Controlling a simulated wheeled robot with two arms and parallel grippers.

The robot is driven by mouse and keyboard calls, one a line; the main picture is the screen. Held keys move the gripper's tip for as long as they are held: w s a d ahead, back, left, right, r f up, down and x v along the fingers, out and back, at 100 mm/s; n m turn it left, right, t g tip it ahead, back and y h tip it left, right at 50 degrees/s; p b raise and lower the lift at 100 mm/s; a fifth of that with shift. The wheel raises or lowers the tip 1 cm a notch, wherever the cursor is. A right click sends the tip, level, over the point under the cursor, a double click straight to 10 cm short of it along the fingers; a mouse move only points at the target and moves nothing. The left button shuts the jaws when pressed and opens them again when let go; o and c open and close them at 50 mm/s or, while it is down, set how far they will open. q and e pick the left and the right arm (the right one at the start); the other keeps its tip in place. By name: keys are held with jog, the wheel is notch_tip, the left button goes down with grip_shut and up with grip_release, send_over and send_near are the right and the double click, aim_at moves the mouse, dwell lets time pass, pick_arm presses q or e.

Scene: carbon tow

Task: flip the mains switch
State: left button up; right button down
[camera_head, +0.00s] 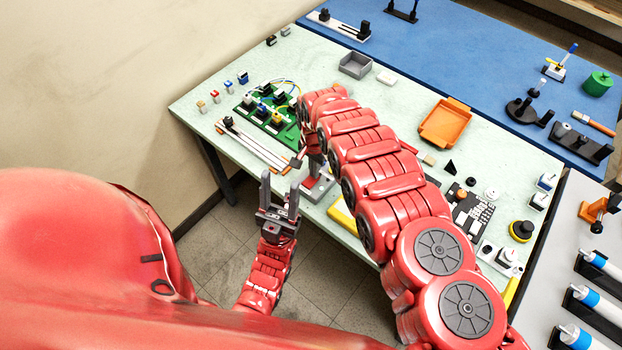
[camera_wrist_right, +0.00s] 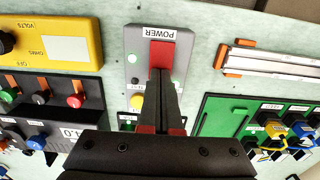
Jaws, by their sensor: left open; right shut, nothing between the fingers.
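The mains switch is a red rocker (camera_wrist_right: 160,53) on a grey box (camera_wrist_right: 134,70) labelled POWER, in the upper middle of the right wrist view. A green lamp and a yellow button show on its face. In the head view the grey box (camera_head: 322,187) sits at the table's near edge, partly hidden by my right arm. My right gripper (camera_wrist_right: 160,72) is shut and empty, its tips overlapping the lower end of the rocker; I cannot tell whether they touch. My left gripper (camera_head: 280,187) is open and empty, off the table's near edge, left of the box.
A yellow meter (camera_wrist_right: 62,45) stands left of the box in the wrist view, with a green circuit board (camera_wrist_right: 225,115) and a rail (camera_wrist_right: 270,62) to the right. An orange tray (camera_head: 445,122) and a grey tray (camera_head: 355,65) lie farther back.

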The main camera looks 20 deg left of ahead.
notch_tip(320, 180, up, 2)
jog(key=shift+p, duration=0.6)
notch_tip(320, 180, up, 2)
jog(key=shift+p, duration=0.5)
jog(key=shift+r+p, duration=0.45)
jog(key=shift+r, duration=1)
jog(key=shift+s+f, duration=0.1)
